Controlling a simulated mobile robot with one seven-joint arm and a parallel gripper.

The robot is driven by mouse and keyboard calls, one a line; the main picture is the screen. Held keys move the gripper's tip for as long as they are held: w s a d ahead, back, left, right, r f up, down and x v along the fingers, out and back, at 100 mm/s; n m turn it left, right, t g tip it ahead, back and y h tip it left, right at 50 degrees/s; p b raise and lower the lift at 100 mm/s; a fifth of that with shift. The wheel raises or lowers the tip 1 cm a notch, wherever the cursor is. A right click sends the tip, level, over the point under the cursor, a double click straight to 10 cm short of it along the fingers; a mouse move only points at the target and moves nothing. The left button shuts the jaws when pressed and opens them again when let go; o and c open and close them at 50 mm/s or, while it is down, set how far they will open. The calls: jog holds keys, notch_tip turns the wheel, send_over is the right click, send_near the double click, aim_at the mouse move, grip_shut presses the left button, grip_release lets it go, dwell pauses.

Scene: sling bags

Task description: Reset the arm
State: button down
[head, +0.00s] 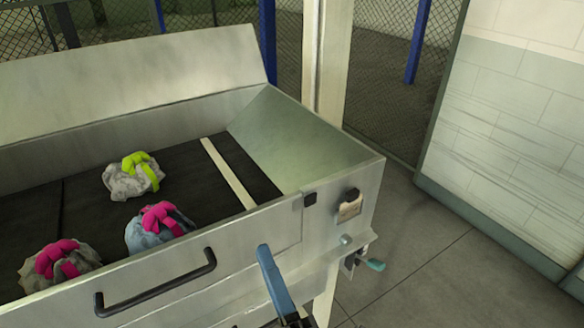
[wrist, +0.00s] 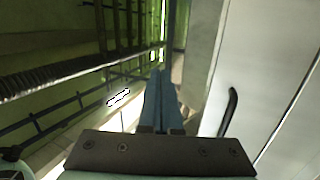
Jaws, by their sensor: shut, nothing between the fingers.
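My gripper (head: 265,252) shows at the bottom of the head view as blue fingers in front of the metal bin's front wall. In the wrist view its two blue fingers (wrist: 160,78) lie together, shut with nothing between them. Three sling bags lie on the bin's dark floor, apart from the gripper. One is grey with a lime-green strap (head: 120,183). One is blue-grey with a pink strap (head: 143,236). One is grey with a pink strap (head: 83,258), at the lower left.
The metal bin (head: 232,219) has a raised back panel and a black handle (head: 155,283) on its front. A pale strip (head: 228,172) crosses its dark floor. A post (head: 328,60) and mesh fence stand behind. Grey floor (head: 420,240) is open at the right, before a white block wall (head: 515,130).

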jog(key=d+r+m+t+h+b, duration=0.1)
jog(key=d+r+m+t+h, duration=0.3)
jog(key=r+m+h, duration=0.6)
jog(key=d+r+m+t+h+b, duration=0.1)
jog(key=d+r+m+t+h, duration=0.45)
jog(key=r, duration=0.85)
jog(key=s+a+r+m+g+y, duration=0.1)
jog(key=s+a+r+m+y, duration=0.1)
jog(key=r, duration=0.4)
jog(key=s+a+r+m+g+y+b, duration=0.1)
jog(key=s+a+r+m+y, duration=0.1)
jog(key=r+m, duration=0.3)
jog(key=shift+s+a+r+y, duration=0.3)
jog(key=shift+s+r+y, duration=0.2)
jog(key=shift+s, duration=0.25)
